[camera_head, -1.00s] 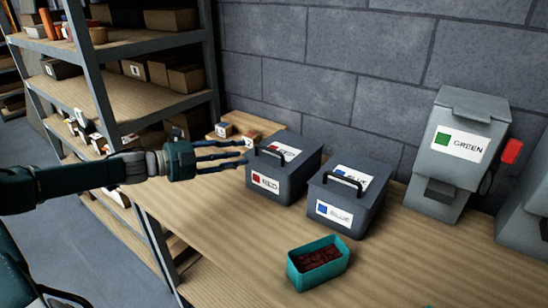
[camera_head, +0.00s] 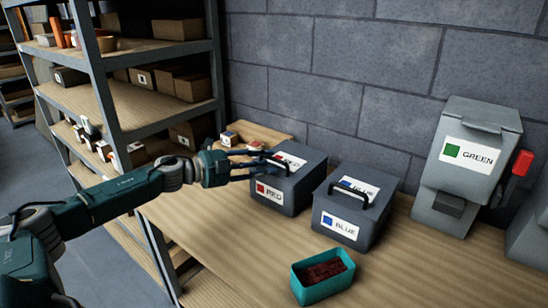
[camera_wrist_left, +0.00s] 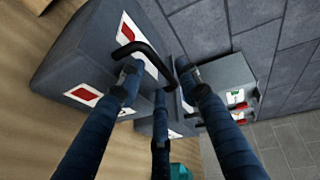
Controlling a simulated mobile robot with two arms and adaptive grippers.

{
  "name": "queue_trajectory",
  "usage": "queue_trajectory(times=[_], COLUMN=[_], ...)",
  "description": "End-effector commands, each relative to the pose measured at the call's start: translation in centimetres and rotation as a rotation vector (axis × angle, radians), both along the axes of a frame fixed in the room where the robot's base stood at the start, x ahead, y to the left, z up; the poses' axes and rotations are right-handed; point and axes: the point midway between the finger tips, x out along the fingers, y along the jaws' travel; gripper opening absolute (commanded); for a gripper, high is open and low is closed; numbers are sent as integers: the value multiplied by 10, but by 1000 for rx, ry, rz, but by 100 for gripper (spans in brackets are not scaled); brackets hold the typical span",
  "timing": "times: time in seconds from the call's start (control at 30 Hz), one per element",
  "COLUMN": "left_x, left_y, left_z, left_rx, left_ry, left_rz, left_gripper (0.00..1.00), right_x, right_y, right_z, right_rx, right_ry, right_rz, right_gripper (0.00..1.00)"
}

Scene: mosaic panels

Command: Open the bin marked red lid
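The bin marked RED (camera_head: 291,190) is a dark grey box with a lid, a black handle (camera_head: 268,161) and red-square labels on its front and lid. It stands on the wooden workbench, and the lid is down. My left gripper (camera_head: 262,164) reaches in from the left, its fingers at the handle. In the left wrist view the bin (camera_wrist_left: 75,55) fills the upper left, and the black handle (camera_wrist_left: 146,52) lies between the spread fingers (camera_wrist_left: 160,85). The fingers look open around the handle; contact is unclear. My right gripper is not in view.
A matching bin marked BLUE (camera_head: 345,217) stands just right of it. A teal tray of dark red pieces (camera_head: 322,277) sits in front. A grey GREEN dispenser (camera_head: 465,165) with a red lever stands further right. Shelving (camera_head: 125,100) is at the left, and a wall is behind.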

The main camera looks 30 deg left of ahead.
Motion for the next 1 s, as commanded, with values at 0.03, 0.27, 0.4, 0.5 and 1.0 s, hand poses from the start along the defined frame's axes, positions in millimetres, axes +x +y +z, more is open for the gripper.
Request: queue_trajectory(times=[0.03,0.27,0.4,0.5,1.0], left_x=[8,29,32,32,32], left_y=[-5,-16,-18,-18,-17], left_z=[5,-4,-6,-7,-7], left_rx=[-4,-1,0,0,1], left_ry=[-4,-1,0,0,1], left_rz=[-2,-1,-2,-2,-2], left_gripper=[34,34,34,34,0], right_x=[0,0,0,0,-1], right_y=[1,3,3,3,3], right_z=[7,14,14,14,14], right_rx=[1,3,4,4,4], right_ry=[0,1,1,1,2], right_rz=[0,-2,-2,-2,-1], right_gripper=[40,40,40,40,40])
